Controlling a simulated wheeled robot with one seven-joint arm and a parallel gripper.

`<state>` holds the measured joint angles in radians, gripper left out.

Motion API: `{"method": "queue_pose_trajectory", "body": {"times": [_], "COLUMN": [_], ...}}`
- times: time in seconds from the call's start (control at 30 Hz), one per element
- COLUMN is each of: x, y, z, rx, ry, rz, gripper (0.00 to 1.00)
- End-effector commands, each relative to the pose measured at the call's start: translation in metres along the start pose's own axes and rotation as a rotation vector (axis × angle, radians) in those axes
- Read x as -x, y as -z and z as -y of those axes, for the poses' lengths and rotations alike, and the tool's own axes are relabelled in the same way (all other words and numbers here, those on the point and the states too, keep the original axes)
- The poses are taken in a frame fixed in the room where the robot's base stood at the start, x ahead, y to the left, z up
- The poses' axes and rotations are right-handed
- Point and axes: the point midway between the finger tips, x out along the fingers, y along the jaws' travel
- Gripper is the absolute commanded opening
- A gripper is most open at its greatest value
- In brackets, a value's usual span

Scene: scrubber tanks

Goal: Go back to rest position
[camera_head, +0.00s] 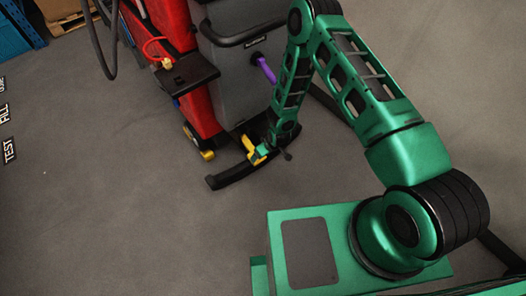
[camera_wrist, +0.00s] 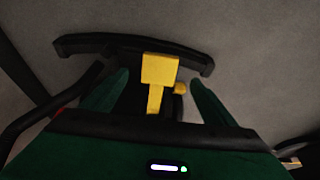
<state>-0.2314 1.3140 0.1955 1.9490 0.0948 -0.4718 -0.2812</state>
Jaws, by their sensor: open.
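My gripper (camera_head: 264,154) is at the end of my green arm, low down beside the scrubber machine's curved black bar (camera_head: 225,180). In the wrist view, the two green fingers of my gripper (camera_wrist: 158,79) are apart. A yellow piece (camera_wrist: 160,69) shows between them, and I cannot tell whether either finger touches it. The yellow piece (camera_head: 248,143) also shows in the head view, just left of my gripper. The black bar (camera_wrist: 100,40) lies beyond the fingertips in the wrist view. My arm reaches out and down, bent at the elbow.
The red and grey scrubber machine (camera_head: 238,75) stands close to my forearm, with a purple handle (camera_head: 266,68) and a black shelf (camera_head: 188,74). A dark hose hangs at the upper left. Blue shelving (camera_head: 15,35) is in the far corner. The grey floor at left is clear, with painted words.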

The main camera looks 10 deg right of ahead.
Motion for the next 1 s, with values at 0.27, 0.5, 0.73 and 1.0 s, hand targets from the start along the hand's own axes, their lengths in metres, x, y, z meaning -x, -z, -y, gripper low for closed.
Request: {"method": "queue_pose_trajectory", "body": {"times": [0.27,0.5,0.73,1.0], "x": [0.0,0.039,0.125,0.235], "y": [0.0,0.022,0.044,0.044], "z": [-0.001,-0.036,-0.102,-0.167], "rx": [0.0,-0.023,-0.089,-0.198], "ry": [0.0,-0.033,-0.099,-0.174], "rz": [0.0,0.02,0.074,0.138], "gripper": [0.8,0.8,0.8,0.8]}}
